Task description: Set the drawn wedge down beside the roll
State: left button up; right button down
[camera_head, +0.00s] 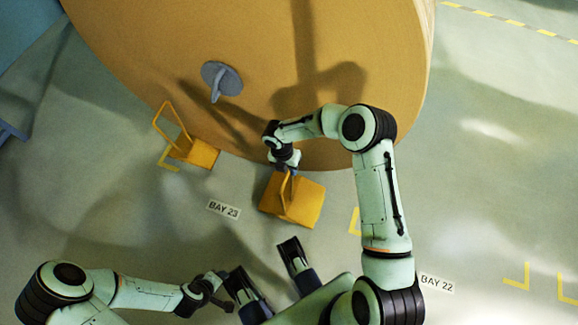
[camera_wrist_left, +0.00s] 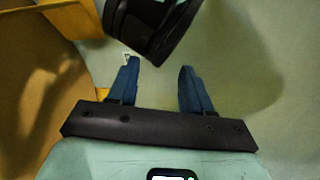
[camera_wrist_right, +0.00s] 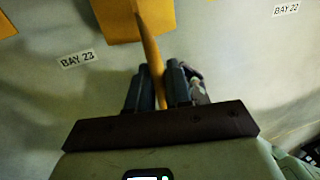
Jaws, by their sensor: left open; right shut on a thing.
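The kraft roll (camera_head: 290,60) is a huge brown cylinder on the floor, filling the top of the head view. My right gripper (camera_head: 289,170) is shut on the upright loop handle of an orange wedge (camera_head: 300,205), just in front of the roll's lower edge. In the right wrist view the handle (camera_wrist_right: 150,55) runs between the closed fingers, and the wedge block (camera_wrist_right: 120,22) is beyond. I cannot tell whether the wedge touches the floor. A second orange wedge (camera_head: 198,152) stands at the roll's lower left. My left gripper (camera_head: 222,290) is open and empty, low in the head view.
A BAY 23 label (camera_head: 223,208) lies on the floor left of the held wedge, and a BAY 22 label (camera_head: 437,284) at right. Yellow corner marks (camera_head: 518,277) are on the floor. A grey plug (camera_head: 221,80) juts from the roll's face. The floor at right is clear.

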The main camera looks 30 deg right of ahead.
pick_arm(q)
jog(key=w+a+f+t+b, duration=0.1)
jog(key=w+a+f+b, duration=0.1)
jog(key=w+f+b, duration=0.1)
jog(key=shift+w+a+f+y, duration=0.15)
jog(key=shift+w+a+y, duration=0.2)
jog(key=shift+w, duration=0.55)
pick_arm(e)
jog(key=shift+w+f, duration=0.1)
jog(key=shift+f, duration=2.55)
pick_arm(q)
jog(key=shift+d, duration=0.1)
jog(key=shift+f, duration=0.25)
pick_arm(e)
jog(key=shift+w+d, duration=0.2)
jog(key=shift+d, duration=0.1)
pick_arm(q)
jog(key=shift+f+b, duration=0.7)
jog(key=shift+b, duration=0.1)
pick_arm(e)
jog(key=shift+s+f, duration=0.15)
jog(key=shift+f, duration=0.9)
jog(key=c, duration=1.3)
grip_release()
jog(key=shift+c, duration=0.2)
jog(key=o, duration=0.4)
jog(key=shift+d+f, duration=0.1)
